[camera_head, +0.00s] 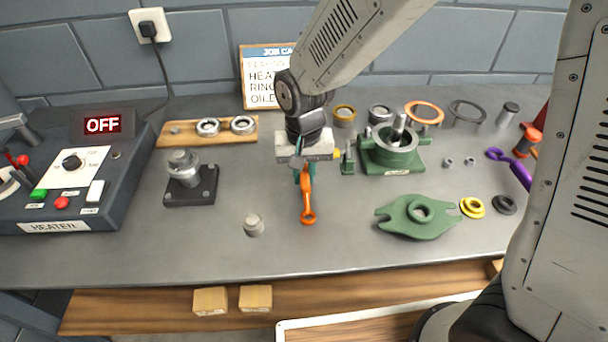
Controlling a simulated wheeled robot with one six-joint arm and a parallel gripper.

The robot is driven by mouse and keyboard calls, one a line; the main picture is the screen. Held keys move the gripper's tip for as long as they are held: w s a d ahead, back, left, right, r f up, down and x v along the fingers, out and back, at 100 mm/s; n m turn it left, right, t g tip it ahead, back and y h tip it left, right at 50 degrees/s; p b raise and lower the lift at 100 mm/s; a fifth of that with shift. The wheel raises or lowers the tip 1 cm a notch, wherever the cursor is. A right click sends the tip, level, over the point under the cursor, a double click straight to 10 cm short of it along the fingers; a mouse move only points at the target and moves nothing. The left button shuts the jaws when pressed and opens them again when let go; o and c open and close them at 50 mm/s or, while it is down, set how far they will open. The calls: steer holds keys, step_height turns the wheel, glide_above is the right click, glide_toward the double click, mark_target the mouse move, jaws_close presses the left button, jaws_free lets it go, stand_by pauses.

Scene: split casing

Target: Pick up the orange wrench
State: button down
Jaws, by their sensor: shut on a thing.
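The orange wrench (307,206) is in the middle of the head view, with its ring end pointing toward the front of the bench. My gripper (304,170) is above the wrench's far end, pointing down, and shut on it. The fingers cover the far end of the wrench. I cannot tell from this view whether the wrench is clear of the bench top or still touching it.
Left of my gripper are a dark block with a metal post (184,178) and a small grey cylinder (254,225). To the right are a green housing (390,152) and a green flange cover (418,216). The heater (70,180) reads OFF. The bench front is mostly clear.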

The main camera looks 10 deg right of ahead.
step_height(320, 180, up, 2)
steer(key=shift+r, duration=0.2)
steer(key=s, duration=0.5)
steer(key=s+r, duration=0.1)
steer(key=s, duration=1)
steer(key=shift+a+r, duration=0.2)
steer(key=shift+r, duration=0.1)
steer(key=c, duration=1.9)
jaws_free()
jaws_close()
